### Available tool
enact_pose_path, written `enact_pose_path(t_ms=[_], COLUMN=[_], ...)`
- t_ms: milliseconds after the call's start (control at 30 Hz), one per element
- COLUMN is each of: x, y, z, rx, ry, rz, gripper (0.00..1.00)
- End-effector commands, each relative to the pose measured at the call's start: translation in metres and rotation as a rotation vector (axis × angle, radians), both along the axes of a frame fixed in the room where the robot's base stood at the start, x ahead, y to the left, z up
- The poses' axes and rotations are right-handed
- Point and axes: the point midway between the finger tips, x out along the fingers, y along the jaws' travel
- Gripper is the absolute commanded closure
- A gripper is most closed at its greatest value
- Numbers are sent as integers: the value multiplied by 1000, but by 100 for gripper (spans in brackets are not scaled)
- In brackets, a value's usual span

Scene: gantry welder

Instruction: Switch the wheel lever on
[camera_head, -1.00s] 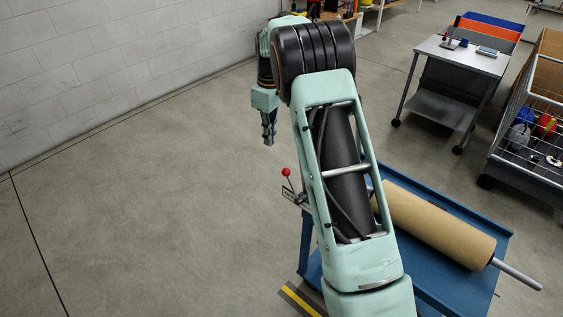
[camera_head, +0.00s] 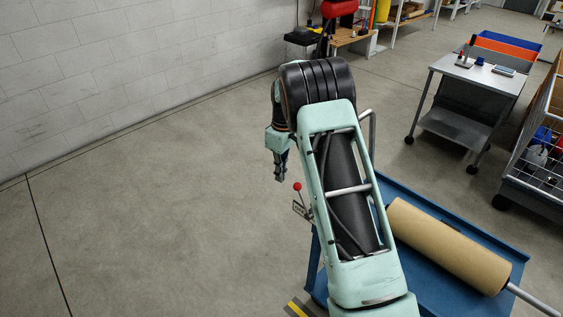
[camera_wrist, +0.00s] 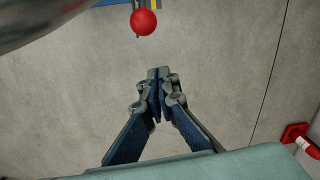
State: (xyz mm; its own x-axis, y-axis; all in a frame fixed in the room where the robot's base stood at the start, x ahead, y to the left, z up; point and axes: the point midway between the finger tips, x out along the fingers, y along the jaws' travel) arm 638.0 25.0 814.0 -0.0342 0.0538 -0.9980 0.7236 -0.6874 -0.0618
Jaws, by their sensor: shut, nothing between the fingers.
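The wheel lever has a red ball knob (camera_head: 297,187) on a thin stem, rising beside a small labelled plate (camera_head: 301,208) at the left edge of the blue cart. The red knob also shows at the top of the wrist view (camera_wrist: 143,22). My gripper (camera_head: 280,178) points down, a little above and left of the knob in the head view. In the wrist view its fingertips (camera_wrist: 158,73) meet with nothing between them, apart from the knob. The lever's base is partly hidden by my arm.
The blue cart (camera_head: 412,187) carries a large brown roll (camera_head: 447,244) on a metal bar. A grey wheeled table (camera_head: 471,75) and a wire cage (camera_head: 540,150) stand at the right. A red and white object (camera_wrist: 300,139) is on the floor in the wrist view. Floor at left is clear.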

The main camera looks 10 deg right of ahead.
Motion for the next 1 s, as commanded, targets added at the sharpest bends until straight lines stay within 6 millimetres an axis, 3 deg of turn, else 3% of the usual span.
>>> enact_pose_path(t_ms=[67, 167, 400, 1000], x=[-2, -10, -25, -28], y=[1, -11, -25, -29], z=[-18, -7, -2, -1], rx=[-2, -1, -1, 13], ry=[4, -2, 1, -15], rz=[0, -3, -1, -2], gripper=[100, 100, 100, 100])
